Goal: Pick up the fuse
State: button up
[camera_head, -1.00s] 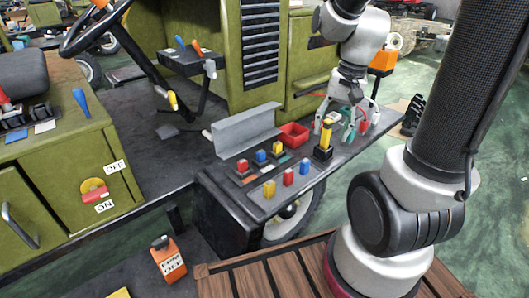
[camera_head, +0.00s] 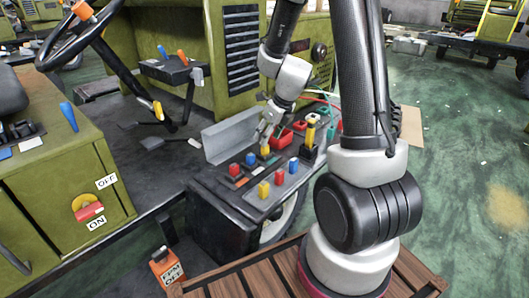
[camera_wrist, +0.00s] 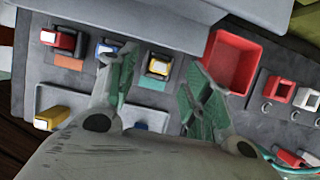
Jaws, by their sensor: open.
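My gripper (camera_head: 267,138) is open above the back row of fuses on the dark ledge. In the wrist view, a yellow fuse (camera_wrist: 158,67) in a dark socket shows between the spread fingers (camera_wrist: 162,70). I cannot tell its exact height gap. The same yellow fuse (camera_head: 265,151) is partly covered by the gripper in the head view. Left of it in that row are a blue fuse (camera_head: 250,159) and a red fuse (camera_head: 234,171). The front row holds a yellow fuse (camera_head: 264,189), a red fuse (camera_head: 279,177) and a blue fuse (camera_head: 294,166).
A grey metal channel (camera_head: 228,136) stands behind the fuses. A red bin (camera_wrist: 231,60) lies right of the back row. A tall yellow-topped piece (camera_head: 310,131) stands on the ledge to the right. My arm's base is close at the ledge's front right.

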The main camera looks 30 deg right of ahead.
jog(key=x, duration=0.4)
jog(key=shift+s+d+f, duration=0.15)
jog(key=shift+d+f, duration=0.05)
jog(key=shift+f, duration=0.1)
jog(key=c, duration=0.9)
jog(key=shift+c, duration=0.2)
jog(key=shift+r, duration=0.15)
notch_tip(320, 180, up, 18)
